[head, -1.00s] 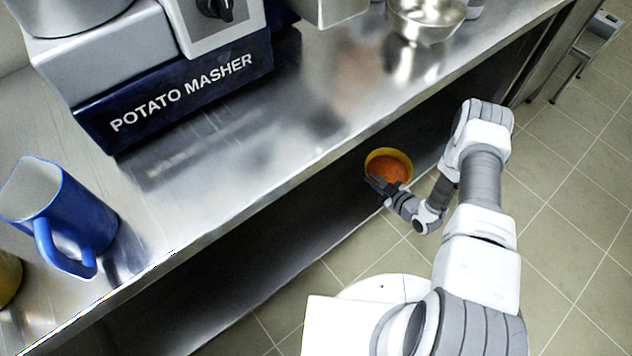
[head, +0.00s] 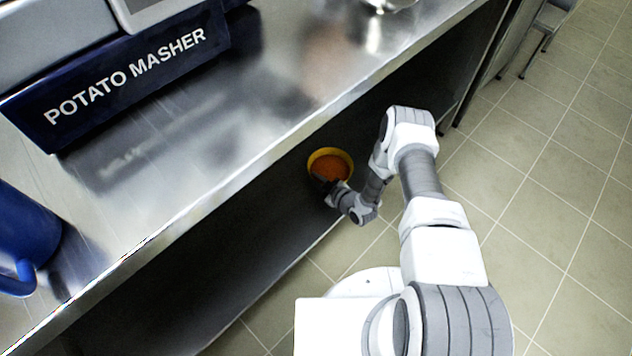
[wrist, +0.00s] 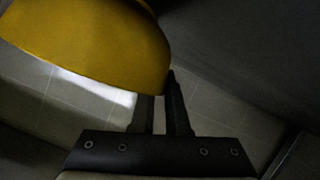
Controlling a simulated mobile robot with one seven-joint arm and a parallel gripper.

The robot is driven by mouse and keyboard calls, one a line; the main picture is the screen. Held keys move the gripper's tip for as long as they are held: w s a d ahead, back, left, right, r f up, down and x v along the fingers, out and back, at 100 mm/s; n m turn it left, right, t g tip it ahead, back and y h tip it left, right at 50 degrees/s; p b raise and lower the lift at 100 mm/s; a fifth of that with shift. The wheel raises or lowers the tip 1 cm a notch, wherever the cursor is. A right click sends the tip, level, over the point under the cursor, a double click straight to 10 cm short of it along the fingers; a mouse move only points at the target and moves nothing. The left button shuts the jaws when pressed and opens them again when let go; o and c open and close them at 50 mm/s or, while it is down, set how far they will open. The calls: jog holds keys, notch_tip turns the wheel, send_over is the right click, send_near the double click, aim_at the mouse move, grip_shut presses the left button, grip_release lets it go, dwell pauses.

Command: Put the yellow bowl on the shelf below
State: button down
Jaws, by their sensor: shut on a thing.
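The yellow bowl (head: 347,157) has orange contents and is at the opening under the steel counter, over the dark lower shelf (head: 215,262). It also fills the upper left of the wrist view (wrist: 85,45). My gripper (head: 321,184) is shut on the near side of the bowl's rim. In the wrist view my gripper's fingers (wrist: 165,100) reach up to the bowl's edge, which hides part of them. Floor tiles show below the bowl in the wrist view. I cannot tell whether the bowl touches the shelf.
The steel counter (head: 290,75) overhangs the shelf, its front edge close above the bowl. On it stand the potato masher machine (head: 125,75), a blue jug (head: 22,235) and a metal bowl (head: 391,4). Tiled floor (head: 545,215) is clear to the right.

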jog(key=shift+w, duration=0.1)
jog(key=shift+f, duration=0.15)
jog(key=c, duration=0.9)
grip_release()
jog(key=shift+d+r, duration=0.1)
jog(key=shift+r, duration=0.1)
jog(key=p+v, duration=0.5)
jog(key=v, duration=0.7)
jog(key=shift+f, duration=0.1)
